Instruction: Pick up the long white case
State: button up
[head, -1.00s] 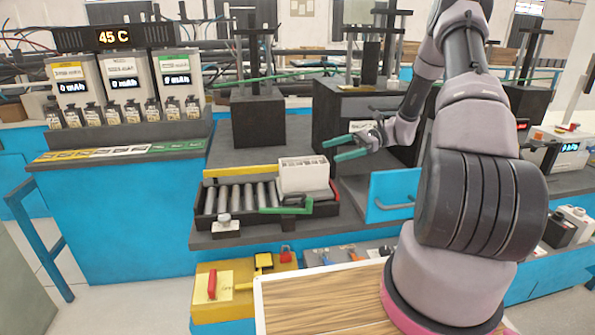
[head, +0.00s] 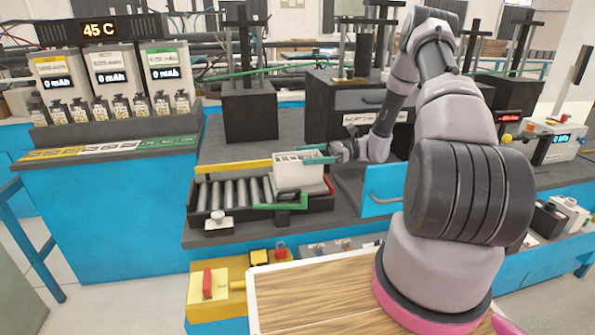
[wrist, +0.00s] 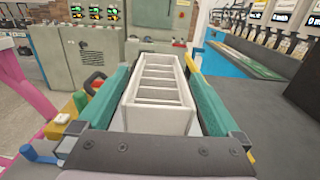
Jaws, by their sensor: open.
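The long white case (head: 299,174) is an open-topped box with dividers, standing at the right end of a black roller tray (head: 208,216) on the bench. My gripper (head: 318,154) is at the case, reaching in from the right. In the wrist view the case (wrist: 158,108) lies between the two green fingers of my gripper (wrist: 158,98), one along each long side. The fingers are open; I cannot tell whether either one touches the case.
A yellow bar (head: 238,167) runs along the tray's back. An open blue drawer front (head: 385,188) is to the right.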

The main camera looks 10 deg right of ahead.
aim_at(298, 155)
jog(key=a, duration=0.3)
jog(key=shift+a, duration=0.2)
jog(key=shift+c, duration=0.3)
jog(key=c, duration=1.5)
jog(key=shift+r, duration=0.1)
